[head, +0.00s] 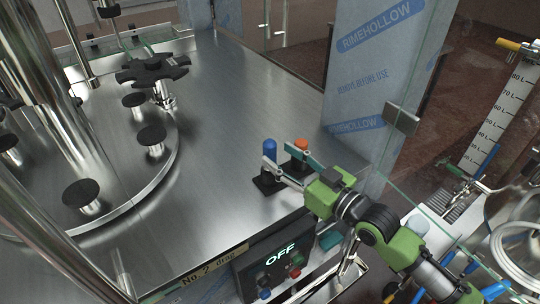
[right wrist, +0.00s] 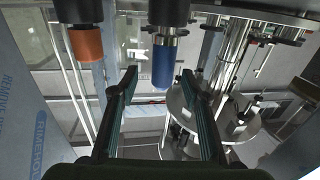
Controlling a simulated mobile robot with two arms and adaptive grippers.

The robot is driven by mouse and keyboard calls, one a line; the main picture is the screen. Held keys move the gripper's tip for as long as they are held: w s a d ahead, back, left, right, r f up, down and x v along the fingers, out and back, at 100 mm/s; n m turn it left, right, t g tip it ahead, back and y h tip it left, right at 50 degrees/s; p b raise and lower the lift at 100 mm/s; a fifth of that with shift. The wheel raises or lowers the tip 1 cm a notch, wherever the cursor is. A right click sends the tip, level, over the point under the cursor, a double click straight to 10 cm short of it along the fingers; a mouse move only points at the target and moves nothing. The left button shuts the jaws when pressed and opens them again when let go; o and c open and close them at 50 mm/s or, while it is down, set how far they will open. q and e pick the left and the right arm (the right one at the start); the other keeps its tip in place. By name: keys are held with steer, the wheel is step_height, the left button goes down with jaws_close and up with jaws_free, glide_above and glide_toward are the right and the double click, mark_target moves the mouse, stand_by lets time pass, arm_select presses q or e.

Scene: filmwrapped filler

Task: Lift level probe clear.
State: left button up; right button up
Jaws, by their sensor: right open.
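A blue-topped upright piece (head: 269,150) and an orange-topped piece (head: 301,144) stand side by side on dark bases on the steel deck. No label shows which is the level probe. My right gripper (head: 277,155) is open, its two fingers reaching toward the blue piece. In the right wrist view, which looks upside down, the blue piece (right wrist: 163,62) appears between the fingertips of my gripper (right wrist: 160,78). The orange piece (right wrist: 86,42) is outside the left finger. I cannot tell whether either finger touches the blue piece. My left gripper is out of view.
A round turntable (head: 115,185) with black-topped pedestals stands on the left of the deck (head: 215,190). A film-covered post (head: 365,80) rises behind the pieces. A control box reading OFF (head: 280,256) is at the front edge. Glass panels and a litre scale (head: 493,117) are right.

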mark_target(275, 152)
steer(key=x, duration=0.1)
steer(key=p+x, duration=0.1)
steer(key=x, duration=0.2)
steer(key=shift+s+a+r, duration=0.15)
steer(key=shift+r, duration=0.15)
steer(key=shift+a+f, duration=0.15)
steer(key=shift+a, duration=0.05)
steer(key=shift+d, duration=0.1)
steer(key=shift+c, duration=0.9)
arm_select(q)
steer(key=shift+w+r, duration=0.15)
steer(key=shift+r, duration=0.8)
arm_select(e)
jaws_close()
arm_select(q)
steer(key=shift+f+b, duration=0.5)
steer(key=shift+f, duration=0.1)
arm_select(e)
step_height(275, 152, up, 10)
steer(key=shift+r, duration=0.1)
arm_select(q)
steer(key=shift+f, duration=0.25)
arm_select(e)
steer(key=shift+f, duration=0.6)
steer(key=shift+f, duration=0.1)
